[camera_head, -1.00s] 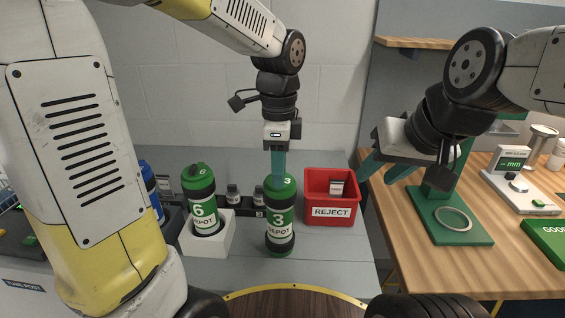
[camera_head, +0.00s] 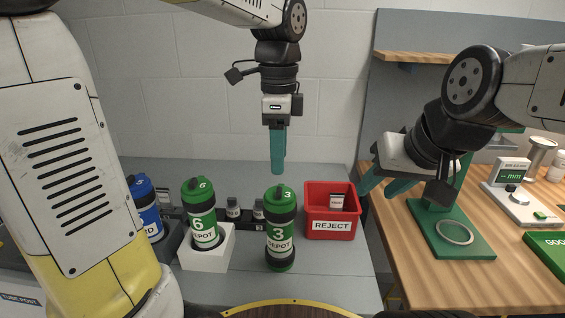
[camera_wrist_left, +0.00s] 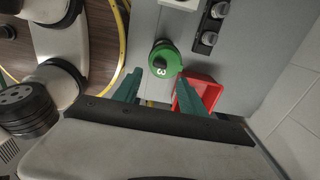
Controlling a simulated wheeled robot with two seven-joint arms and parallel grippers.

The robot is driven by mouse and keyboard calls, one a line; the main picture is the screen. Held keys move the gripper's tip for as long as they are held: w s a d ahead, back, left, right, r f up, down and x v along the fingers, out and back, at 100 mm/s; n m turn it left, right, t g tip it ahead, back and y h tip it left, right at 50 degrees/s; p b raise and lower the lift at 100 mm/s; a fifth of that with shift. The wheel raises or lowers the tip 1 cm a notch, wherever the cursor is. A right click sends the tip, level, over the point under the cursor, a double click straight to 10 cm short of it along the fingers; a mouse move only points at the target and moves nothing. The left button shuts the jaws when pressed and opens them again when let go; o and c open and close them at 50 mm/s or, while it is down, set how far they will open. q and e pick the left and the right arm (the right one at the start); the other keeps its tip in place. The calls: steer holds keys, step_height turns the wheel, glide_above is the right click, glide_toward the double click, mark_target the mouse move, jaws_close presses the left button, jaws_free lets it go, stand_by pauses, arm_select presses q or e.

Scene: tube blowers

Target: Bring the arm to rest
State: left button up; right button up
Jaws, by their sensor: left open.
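My left gripper (camera_head: 278,168) points down with teal fingers, open and empty, just above the green tube 3 (camera_head: 280,228). Tube 3 stands upright on the grey counter, clear of the fingertips. In the left wrist view the tube's green cap (camera_wrist_left: 164,62) shows ahead of the two parted fingers (camera_wrist_left: 155,88). My right gripper (camera_head: 382,182) hangs at the right over the edge of the wooden bench. Its teal fingers show, but how far they are parted is hard to judge.
Green tube 6 (camera_head: 202,222) leans in a white holder (camera_head: 226,246). A blue tube (camera_head: 147,207) stands at the left. A red REJECT bin (camera_head: 332,201) holds a small item. The wooden bench (camera_head: 430,275) carries a green ring stand (camera_head: 452,238) and a gauge (camera_head: 513,172).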

arm_select(q)
steer(key=shift+r, duration=0.1)
steer(key=shift+s+a+n, duration=0.2)
steer(key=shift+a+n, duration=0.1)
steer(key=s+a+f+n+t+h, duration=0.2)
steer(key=s+a+n+t, duration=0.4)
steer(key=n, duration=1.1)
steer(key=s+a, duration=0.2)
steer(key=a, duration=0.1)
steer(key=shift+a, duration=0.2)
